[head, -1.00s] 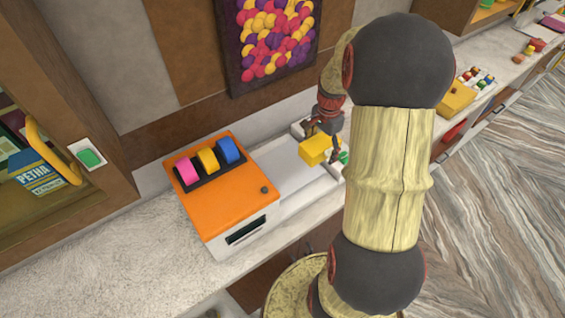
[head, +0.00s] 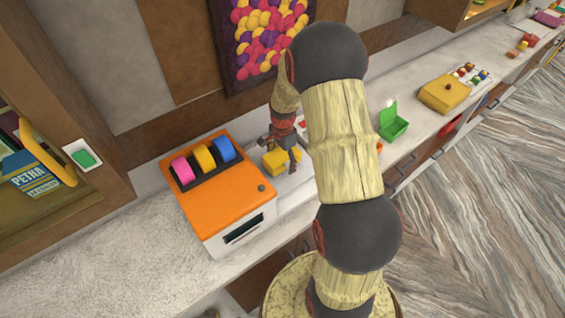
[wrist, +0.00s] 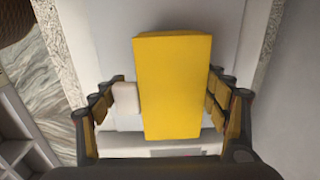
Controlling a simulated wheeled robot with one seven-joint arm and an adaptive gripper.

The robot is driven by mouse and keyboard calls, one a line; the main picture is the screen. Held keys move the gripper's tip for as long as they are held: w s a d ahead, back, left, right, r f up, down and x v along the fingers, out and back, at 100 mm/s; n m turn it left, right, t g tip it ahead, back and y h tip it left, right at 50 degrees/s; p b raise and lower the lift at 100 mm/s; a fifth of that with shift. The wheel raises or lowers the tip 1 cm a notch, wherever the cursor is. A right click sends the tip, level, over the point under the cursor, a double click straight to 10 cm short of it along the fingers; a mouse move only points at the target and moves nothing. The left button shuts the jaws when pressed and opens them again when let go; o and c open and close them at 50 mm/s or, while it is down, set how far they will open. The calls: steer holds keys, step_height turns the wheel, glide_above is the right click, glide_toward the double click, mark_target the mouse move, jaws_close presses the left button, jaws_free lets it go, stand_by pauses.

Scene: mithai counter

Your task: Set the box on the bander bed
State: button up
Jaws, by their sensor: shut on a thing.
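The yellow box (head: 277,163) is in my gripper (head: 284,158), over the white bander bed (head: 290,188), just right of the orange bander (head: 222,197). In the wrist view the box (wrist: 174,85) stands lengthwise between the two fingers of my gripper (wrist: 166,82). The pale bed (wrist: 110,35) lies behind it. A small white block (wrist: 125,105) shows between the left finger and the box. The box's underside is hidden, so I cannot tell if it touches the bed. My arm covers the bed's right end in the head view.
The bander carries pink, yellow and blue spools. An open green box (head: 393,123) stands on the counter to the right, with a yellow case (head: 443,94) beyond it. The counter left of the bander (head: 125,240) is clear. A wall picture hangs behind.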

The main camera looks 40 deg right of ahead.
steer(key=shift+f, duration=0.6)
steer(key=shift+f, duration=0.1)
steer(key=o, duration=1.6)
